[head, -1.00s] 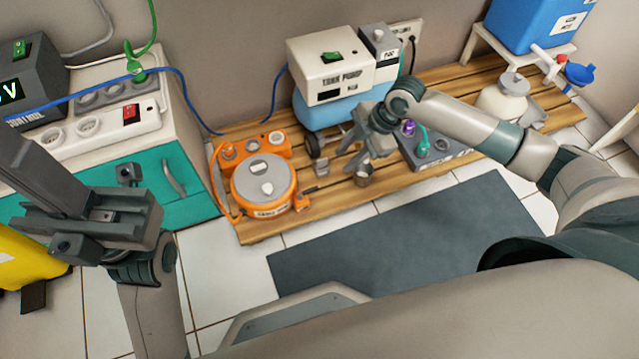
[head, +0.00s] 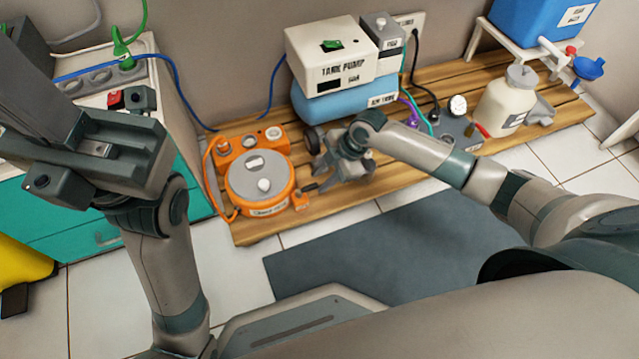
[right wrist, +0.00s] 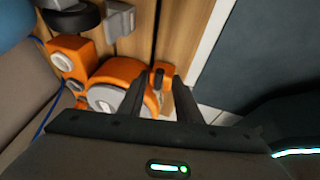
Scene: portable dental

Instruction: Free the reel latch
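The orange cable reel (head: 260,187) with a grey top sits on the wooden slatted platform. A small dark lever, apparently the reel latch (head: 309,187), is at the reel's right side, by a small orange block. In the right wrist view the orange reel (right wrist: 120,90) and the dark lever (right wrist: 158,78) also show. My right gripper (head: 325,180) is just right of the reel. Its two fingers are apart, with the lever between them in the wrist view; contact is not clear. My left gripper (head: 65,125) is at the left, far from the reel, and its opening is unclear.
The tank pump (head: 328,62) on its blue tank (head: 345,103) stands behind the reel. A white bottle (head: 503,108) stands farther right. A teal-fronted cabinet (head: 50,205) is on the left. A dark mat (head: 390,240) lies on the floor in front.

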